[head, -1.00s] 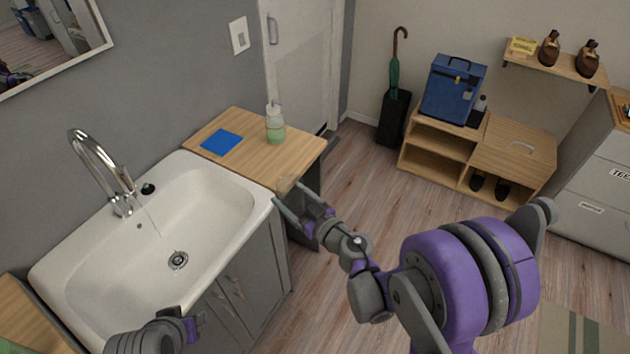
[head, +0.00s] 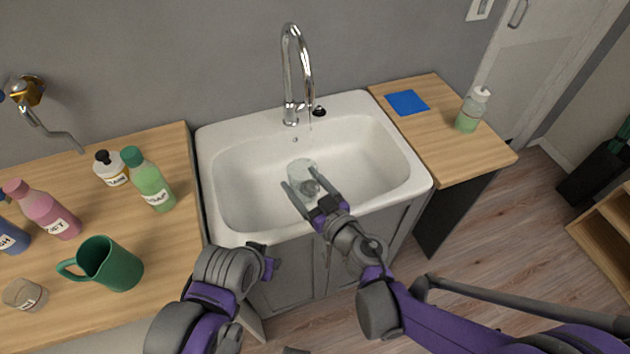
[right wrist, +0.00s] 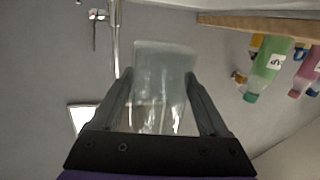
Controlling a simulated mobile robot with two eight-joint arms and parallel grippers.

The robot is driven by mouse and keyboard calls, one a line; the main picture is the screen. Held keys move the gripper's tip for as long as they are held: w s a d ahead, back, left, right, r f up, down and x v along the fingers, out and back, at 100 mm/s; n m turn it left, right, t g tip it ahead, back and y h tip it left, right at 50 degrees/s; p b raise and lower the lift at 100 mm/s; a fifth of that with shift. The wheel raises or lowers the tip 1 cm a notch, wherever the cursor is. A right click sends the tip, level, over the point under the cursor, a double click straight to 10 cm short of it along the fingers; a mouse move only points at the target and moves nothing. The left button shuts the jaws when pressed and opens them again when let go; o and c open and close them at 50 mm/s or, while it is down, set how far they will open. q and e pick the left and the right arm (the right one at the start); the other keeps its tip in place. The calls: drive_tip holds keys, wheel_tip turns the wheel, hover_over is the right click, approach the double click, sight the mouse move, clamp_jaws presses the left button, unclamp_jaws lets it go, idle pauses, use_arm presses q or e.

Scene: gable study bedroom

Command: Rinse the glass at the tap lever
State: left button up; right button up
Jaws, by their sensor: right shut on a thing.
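My right gripper (head: 297,192) is shut on a clear glass (head: 302,170) and holds it over the white sink basin (head: 240,182). In the right wrist view the glass (right wrist: 163,88) sits between both fingers; that view appears upside down. The tall chrome tap (head: 289,75) stands behind the basin, its spout end a little above and behind the glass. A small black knob (head: 320,111) sits to the right of the tap's base. A faint thin streak hangs below the spout; I cannot tell whether it reaches the glass. My left gripper (head: 266,263) is low in front of the sink cabinet, its fingers hidden.
The left counter (head: 165,258) holds a green mug (head: 107,264), several bottles and another glass (head: 25,295). The right counter (head: 440,135) holds a blue cloth (head: 407,102) and a soap dispenser (head: 472,109). The basin around the glass is clear.

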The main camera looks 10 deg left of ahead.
drive_tip(key=w, duration=0.2)
drive_tip(key=w+a, duration=0.1)
drive_tip(key=w, duration=0.1)
drive_tip(key=w+f, duration=0.1)
drive_tip(key=w, duration=0.1)
drive_tip(key=shift+w+a+p, duration=0.15)
drive_tip(key=shift+a+p, duration=0.15)
drive_tip(key=shift+p, duration=0.1)
drive_tip(key=w+a+f, duration=0.1)
drive_tip(key=w+a, duration=0.1)
drive_tip(key=w, duration=0.4)
drive_tip(key=shift+w+f+b, duration=0.35)
drive_tip(key=shift+w+b, duration=0.05)
drive_tip(key=shift+d, duration=0.15)
drive_tip(key=shift+w+d+b, duration=0.15)
drive_tip(key=shift+d+b, duration=0.2)
drive_tip(key=shift+d, duration=0.1)
drive_tip(key=shift+a, duration=0.2)
drive_tip(key=shift+s+a+b, duration=0.2)
drive_tip(key=shift+a+b, duration=0.15)
drive_tip(key=shift+a, duration=0.05)
